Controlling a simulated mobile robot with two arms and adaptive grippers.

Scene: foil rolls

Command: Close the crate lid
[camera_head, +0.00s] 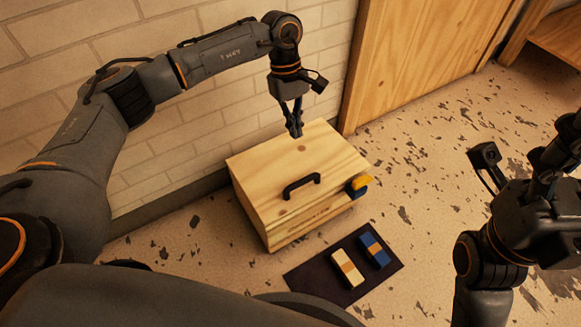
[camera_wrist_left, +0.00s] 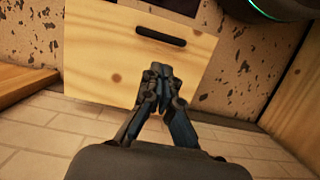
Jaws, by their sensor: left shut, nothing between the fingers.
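The pale wooden crate (camera_head: 300,228) stands on the floor by the brick wall. Its lid (camera_head: 262,164), with a black handle (camera_head: 301,186), lies over the top and looks down or nearly down; I cannot tell whether a small gap is left at the edge. My left gripper (camera_head: 296,131) is shut and empty, pointing down at the lid's far edge; I cannot tell if it touches. The left wrist view shows its fingertips (camera_wrist_left: 159,72) in front of the lid (camera_wrist_left: 112,68) and handle (camera_wrist_left: 161,36). My right gripper (camera_head: 562,150) is partly in view at the right, away from the crate.
A dark mat (camera_head: 318,277) in front holds a cream block (camera_head: 347,268) and a blue block (camera_head: 374,250). A wooden panel (camera_head: 420,60) stands behind at the right.

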